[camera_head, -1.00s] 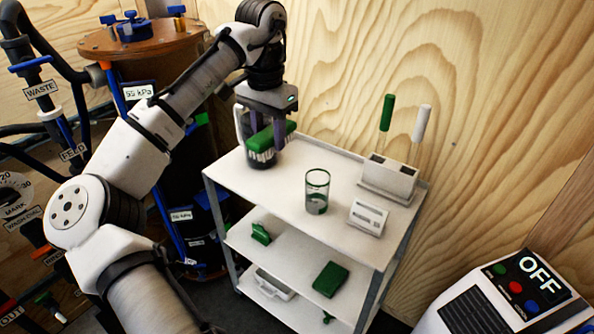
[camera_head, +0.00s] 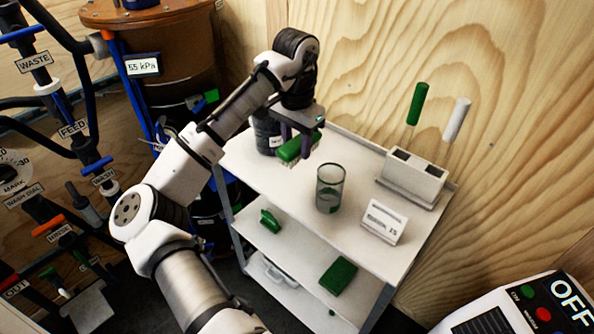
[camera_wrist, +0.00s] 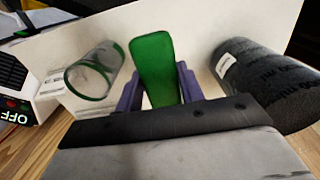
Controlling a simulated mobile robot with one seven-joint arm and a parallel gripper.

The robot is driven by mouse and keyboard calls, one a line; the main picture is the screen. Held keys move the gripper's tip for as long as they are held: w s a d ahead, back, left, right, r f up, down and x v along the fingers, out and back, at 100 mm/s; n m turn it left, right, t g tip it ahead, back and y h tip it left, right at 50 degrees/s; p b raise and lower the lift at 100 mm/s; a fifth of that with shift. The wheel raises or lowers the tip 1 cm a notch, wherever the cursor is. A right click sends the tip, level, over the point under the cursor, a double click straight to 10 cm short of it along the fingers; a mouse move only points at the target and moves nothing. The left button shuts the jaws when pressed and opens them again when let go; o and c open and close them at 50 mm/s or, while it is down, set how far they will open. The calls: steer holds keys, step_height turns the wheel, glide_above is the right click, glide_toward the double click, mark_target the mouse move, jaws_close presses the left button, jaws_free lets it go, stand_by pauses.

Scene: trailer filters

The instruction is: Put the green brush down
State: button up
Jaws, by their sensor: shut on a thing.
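The green brush (camera_head: 291,150) is in my gripper (camera_head: 296,140), above the left rear part of the cart's white top shelf (camera_head: 345,150). Its pale bristles point down. I cannot tell whether the bristles touch the shelf. In the wrist view the green brush (camera_wrist: 154,66) stands between the two purple fingers of my gripper (camera_wrist: 157,88), which are shut on it.
A clear glass (camera_head: 329,188) stands right of the brush, and a dark cylinder (camera_head: 266,132) stands behind it at left. A small display (camera_head: 384,222) and a white holder (camera_head: 412,178) with green and white handles are farther right. Bare shelf lies between the brush and the holder.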

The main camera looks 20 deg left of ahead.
mark_target(297, 142)
step_height(297, 142, down, 8)
steer(key=shift+f, duration=0.2)
stand_by(0.3)
steer(key=o, duration=1.1)
steer(key=shift+f, duration=0.1)
step_height(297, 142, up, 12)
steer(key=shift+f, duration=0.2)
steer(key=shift+r, duration=0.35)
steer(key=shift+w+d, duration=0.1)
